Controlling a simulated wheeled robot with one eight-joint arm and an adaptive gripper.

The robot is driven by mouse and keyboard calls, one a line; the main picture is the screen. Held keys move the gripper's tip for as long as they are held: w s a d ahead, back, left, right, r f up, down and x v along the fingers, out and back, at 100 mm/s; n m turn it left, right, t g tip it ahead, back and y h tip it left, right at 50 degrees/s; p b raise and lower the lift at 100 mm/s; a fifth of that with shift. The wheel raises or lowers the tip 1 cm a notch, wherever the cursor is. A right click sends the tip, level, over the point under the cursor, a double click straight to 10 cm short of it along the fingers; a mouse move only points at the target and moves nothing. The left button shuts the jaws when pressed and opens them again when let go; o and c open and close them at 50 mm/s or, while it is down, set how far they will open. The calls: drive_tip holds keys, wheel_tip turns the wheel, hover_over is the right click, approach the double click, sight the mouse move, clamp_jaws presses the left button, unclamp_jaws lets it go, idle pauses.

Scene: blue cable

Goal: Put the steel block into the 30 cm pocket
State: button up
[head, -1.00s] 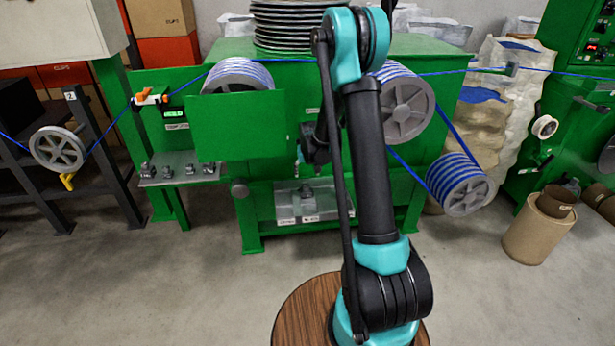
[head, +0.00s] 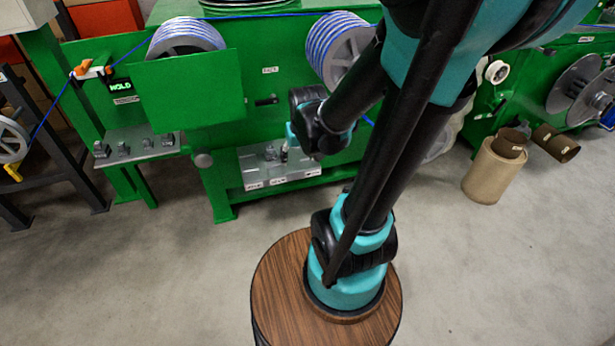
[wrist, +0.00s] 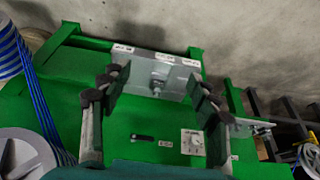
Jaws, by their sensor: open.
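A grey open tray (head: 252,178) with several white labels on its front edge sits low on the green machine; the labels are too small to read. A small grey metal piece (head: 270,153) stands in it, and it also shows in the wrist view (wrist: 157,86). I cannot tell whether this is the steel block or which pocket is the 30 cm one. My gripper (wrist: 155,76) is open and empty, its fingers on either side of the tray in the wrist picture, apart from the piece. In the head view my dark wrist hides most of the gripper.
Several small metal parts (head: 147,143) stand on a grey shelf left of the tray. A green panel (head: 190,90) juts out above it. Blue cable runs over the spools (head: 340,48). A black handle (wrist: 142,137) shows on the machine. The floor in front is clear.

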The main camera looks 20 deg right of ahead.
drive_tip(key=s+f, duration=0.1)
drive_tip(key=s, duration=0.6)
drive_tip(key=shift+s+d+f, duration=0.2)
drive_tip(key=shift+s+f, duration=0.1)
